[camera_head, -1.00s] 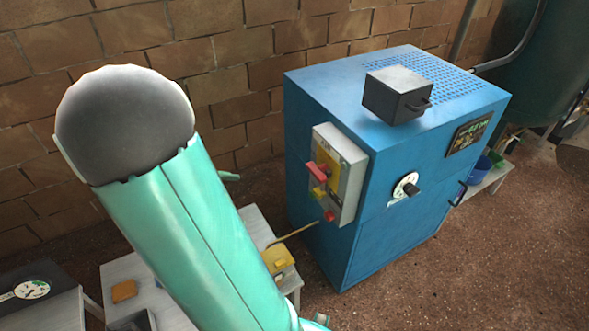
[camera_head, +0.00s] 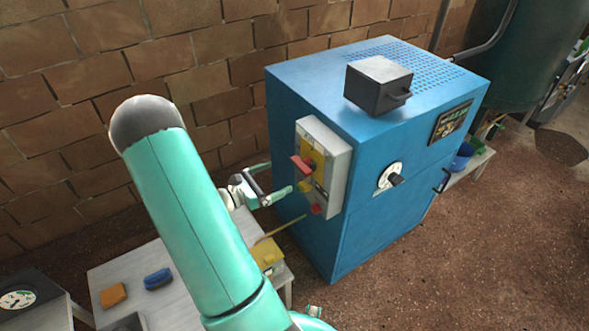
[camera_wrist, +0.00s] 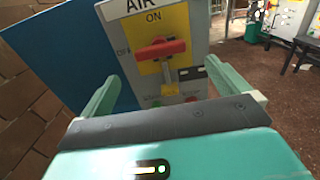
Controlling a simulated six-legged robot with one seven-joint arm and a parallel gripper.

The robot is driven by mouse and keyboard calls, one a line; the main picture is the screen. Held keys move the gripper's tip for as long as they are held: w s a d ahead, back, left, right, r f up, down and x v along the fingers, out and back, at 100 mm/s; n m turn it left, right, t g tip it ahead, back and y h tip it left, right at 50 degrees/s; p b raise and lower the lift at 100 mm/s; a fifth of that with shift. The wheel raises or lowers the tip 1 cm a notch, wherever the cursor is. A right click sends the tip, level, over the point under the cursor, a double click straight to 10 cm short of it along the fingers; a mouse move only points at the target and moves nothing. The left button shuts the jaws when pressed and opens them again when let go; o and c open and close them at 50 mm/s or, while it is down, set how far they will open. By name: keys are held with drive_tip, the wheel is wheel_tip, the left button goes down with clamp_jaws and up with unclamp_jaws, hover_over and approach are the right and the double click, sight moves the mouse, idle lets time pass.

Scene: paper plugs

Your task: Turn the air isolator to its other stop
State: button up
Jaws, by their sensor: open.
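The air isolator is a red handle (camera_head: 301,165) on a yellow plate, on the grey box (camera_head: 334,172) at the blue cabinet's left side. In the wrist view the red handle (camera_wrist: 161,49) lies nearly level, with "ON" printed above it and "Off" at its left. A yellow piece (camera_wrist: 169,74) hangs just below it. My gripper (camera_head: 278,180) is open beside the box in the head view. In the wrist view my gripper's fingers (camera_wrist: 163,74) stand wide apart either side of the handle, nearer the camera. I see no contact with the handle.
Green (camera_wrist: 157,101) and red (camera_wrist: 190,99) buttons sit low on the box. The blue cabinet (camera_head: 375,230) carries a dial (camera_head: 389,176) and a dark box (camera_head: 378,84) on top.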

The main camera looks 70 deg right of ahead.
sight(298, 168)
drive_tip(key=x, duration=0.7)
drive_tip(key=shift+s+d, duration=0.25)
drive_tip(key=shift+d, duration=0.05)
drive_tip(key=c, duration=0.9)
